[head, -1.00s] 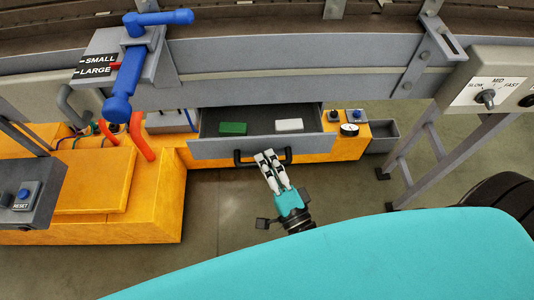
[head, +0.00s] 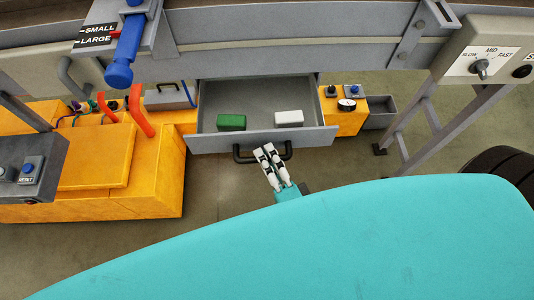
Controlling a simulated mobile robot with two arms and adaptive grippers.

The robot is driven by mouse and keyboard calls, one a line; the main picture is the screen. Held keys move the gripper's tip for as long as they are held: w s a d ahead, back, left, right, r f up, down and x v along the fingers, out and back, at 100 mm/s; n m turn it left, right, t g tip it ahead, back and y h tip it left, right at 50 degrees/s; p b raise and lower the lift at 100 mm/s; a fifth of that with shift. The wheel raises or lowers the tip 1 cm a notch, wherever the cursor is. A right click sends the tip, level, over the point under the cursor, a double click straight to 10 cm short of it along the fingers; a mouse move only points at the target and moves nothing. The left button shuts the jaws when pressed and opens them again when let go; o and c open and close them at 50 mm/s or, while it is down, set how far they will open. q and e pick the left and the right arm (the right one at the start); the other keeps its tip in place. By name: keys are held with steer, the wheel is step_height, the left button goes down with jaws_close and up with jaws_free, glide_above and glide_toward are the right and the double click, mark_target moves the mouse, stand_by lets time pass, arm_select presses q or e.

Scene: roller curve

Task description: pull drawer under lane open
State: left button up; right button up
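The grey drawer (head: 215,142) under the lane stands well out from the orange base. A green block (head: 231,122) and a white block (head: 289,118) lie inside it. Its black handle (head: 244,157) runs along the front face. My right gripper (head: 265,151) is at the handle, its white fingers overlapping the bar near its middle. The two fingers lie close together, and the bar seems to pass between or under their tips; the exact contact is too small to tell. My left gripper is not in view.
The grey lane (head: 300,58) runs above the drawer. A blue lever (head: 125,55) with a SMALL/LARGE plate is at upper left, a speed dial panel (head: 485,55) at right. An open grey bin (head: 379,112) sits right of the drawer. Floor in front is clear.

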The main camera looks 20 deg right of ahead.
steer(key=o, duration=0.3)
steer(key=shift+r, duration=0.1)
steer(key=shift+o, duration=0.2)
steer(key=s+d+f, duration=0.1)
steer(key=s+f, duration=0.1)
steer(key=s, duration=0.9)
steer(key=shift+s+d, duration=0.2)
steer(key=shift+s, duration=0.15)
step_height(320, 180, down, 27)
steer(key=d+n+g+y, duration=0.1)
steer(key=n+g+y, duration=0.1)
steer(key=n+g, duration=0.75)
steer(key=s+d+f+n+g+h, duration=0.2)
steer(key=s+d+f+n+g, duration=0.2)
steer(key=s+f, duration=0.3)
steer(key=s+d+f+n+g+h, duration=0.2)
steer(key=s+d+f+n+g, duration=0.3)
steer(key=f, duration=0.7)
steer(key=shift+s+d+f, duration=0.35)
steer(key=shift+s+d, duration=0.3)
steer(key=shift+s, duration=0.45)
